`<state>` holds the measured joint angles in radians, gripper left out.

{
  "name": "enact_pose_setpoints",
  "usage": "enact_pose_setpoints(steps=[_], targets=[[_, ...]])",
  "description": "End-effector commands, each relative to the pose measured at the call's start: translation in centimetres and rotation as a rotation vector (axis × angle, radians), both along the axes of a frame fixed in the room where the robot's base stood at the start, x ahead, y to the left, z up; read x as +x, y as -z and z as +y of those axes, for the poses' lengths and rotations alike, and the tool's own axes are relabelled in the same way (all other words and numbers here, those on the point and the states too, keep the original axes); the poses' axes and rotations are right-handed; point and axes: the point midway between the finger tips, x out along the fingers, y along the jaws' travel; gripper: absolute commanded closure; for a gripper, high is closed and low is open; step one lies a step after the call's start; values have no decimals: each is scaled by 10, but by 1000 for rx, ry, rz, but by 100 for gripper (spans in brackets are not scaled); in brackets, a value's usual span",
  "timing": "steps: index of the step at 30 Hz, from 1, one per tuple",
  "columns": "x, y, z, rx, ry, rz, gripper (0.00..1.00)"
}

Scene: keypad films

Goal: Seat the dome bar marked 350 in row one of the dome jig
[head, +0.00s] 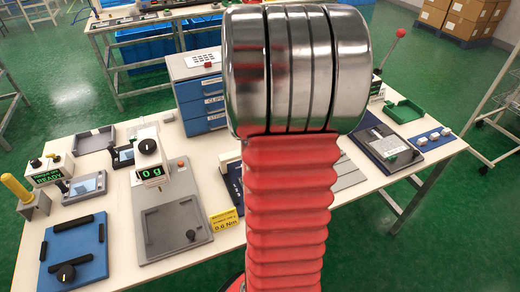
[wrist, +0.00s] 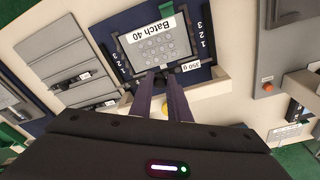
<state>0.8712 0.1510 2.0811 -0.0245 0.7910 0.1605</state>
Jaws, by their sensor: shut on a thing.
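The dome jig is a dark blue board (wrist: 210,72) in the wrist view, with row numbers 1, 2, 3 at both sides. A grey film with pale round domes (wrist: 160,45) lies on it, beside a label reading Batch 40. My gripper (wrist: 160,82) is shut at the board's near edge. Between its tips is a small dark bar, with a white tag reading 350 g (wrist: 190,66) to its right that appears to belong to it. The fingers hide part of the bar; contact with the jig is unclear. In the head view, my arm hides the gripper and most of the jig (head: 235,184).
Grey slatted trays (wrist: 62,50) with dark tagged bars lie left of the jig in the wrist view. A grey-plated device (head: 178,230), reading 0 g in the head view, stands nearby. Blue drawers (head: 197,95) stand at the back of the white bench.

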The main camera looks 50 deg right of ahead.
Motion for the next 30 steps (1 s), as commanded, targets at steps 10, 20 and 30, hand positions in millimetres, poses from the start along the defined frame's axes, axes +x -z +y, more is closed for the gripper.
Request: enact_pose_setpoints(steps=[10,20,30], targets=[[1,25,1,1,-4,1,100],[2,46,2,0,-6,1,100],[2,50,2,0,-7,0,100]])
